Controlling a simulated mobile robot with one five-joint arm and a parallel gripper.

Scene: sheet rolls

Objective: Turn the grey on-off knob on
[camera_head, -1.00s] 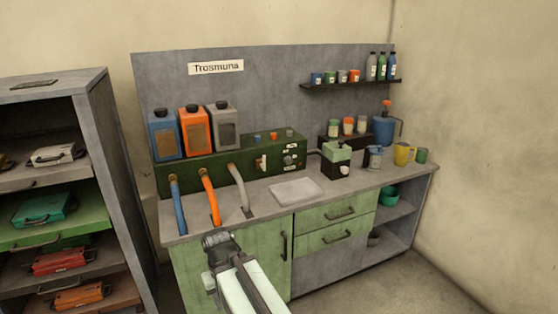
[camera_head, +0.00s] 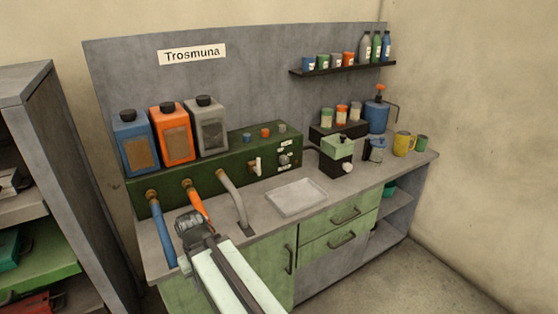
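A long green control box (camera_head: 222,168) stands on the counter against the grey back panel. A small grey round knob (camera_head: 284,159) is on the right part of its front, between small white labels too small to read. A pale lever (camera_head: 256,167) sits left of it. Small blue (camera_head: 247,136), orange (camera_head: 265,133) and grey (camera_head: 282,128) caps stand on the box top. I cannot tell how the knob is turned. My gripper (camera_head: 188,222) is over the counter's front left, in front of the orange hose, well apart from the knob. Its fingers are too unclear to tell open or shut.
Blue, orange and grey canisters (camera_head: 210,127) stand on the box. Blue, orange and grey hoses (camera_head: 232,195) curve down before it. A pale tray (camera_head: 296,197) lies on the counter. A small green-and-black machine (camera_head: 337,157) stands right of the box. An open shelf unit (camera_head: 30,85) is at left.

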